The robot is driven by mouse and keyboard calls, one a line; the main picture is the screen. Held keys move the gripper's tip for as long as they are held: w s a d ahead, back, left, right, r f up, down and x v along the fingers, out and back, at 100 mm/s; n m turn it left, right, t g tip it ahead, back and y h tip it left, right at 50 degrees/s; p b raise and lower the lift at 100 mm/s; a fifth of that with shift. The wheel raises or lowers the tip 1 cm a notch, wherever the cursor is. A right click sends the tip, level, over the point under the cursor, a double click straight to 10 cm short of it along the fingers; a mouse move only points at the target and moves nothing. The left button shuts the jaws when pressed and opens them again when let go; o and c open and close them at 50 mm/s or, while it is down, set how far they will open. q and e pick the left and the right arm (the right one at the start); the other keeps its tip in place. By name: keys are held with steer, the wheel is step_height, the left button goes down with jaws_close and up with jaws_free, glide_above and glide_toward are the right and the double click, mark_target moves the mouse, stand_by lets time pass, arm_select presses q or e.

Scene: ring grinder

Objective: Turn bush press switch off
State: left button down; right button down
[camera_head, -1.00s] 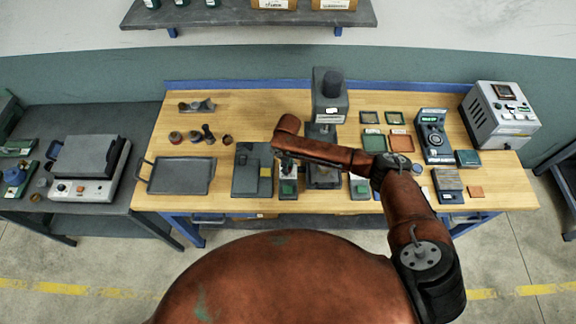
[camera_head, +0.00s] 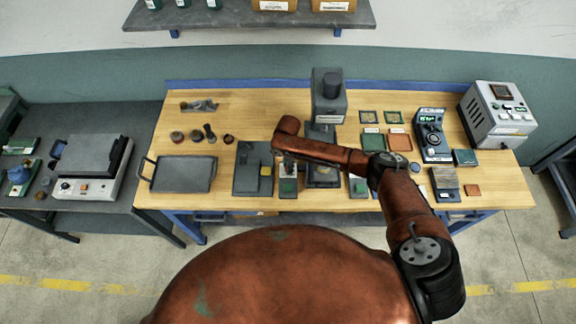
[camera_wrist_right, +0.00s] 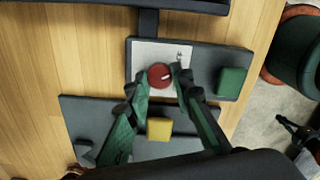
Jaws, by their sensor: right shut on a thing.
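The bush press (camera_head: 329,100) stands upright at the back middle of the wooden bench. A small dark switch box (camera_head: 288,190) with a green button sits at the bench's front, left of the press base. In the right wrist view, the box (camera_wrist_right: 204,62) has a white plate with a red round knob (camera_wrist_right: 160,75) bearing a pale mark, and the green button (camera_wrist_right: 231,82). My right gripper (camera_wrist_right: 158,80) is shut on the red knob, one green finger on each side. In the head view my right arm partly covers this spot. My left gripper is not in view.
A grey tray (camera_head: 183,175) lies further left. Another small box with a green button (camera_head: 360,187) is to the right. A grey control unit (camera_head: 499,116) stands at the back right.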

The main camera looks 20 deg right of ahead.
steer(key=shift+n, duration=0.6)
steer(key=c, duration=1.7)
jaws_free()
step_height(320, 180, up, 12)
steer(key=shift+r, duration=0.1)
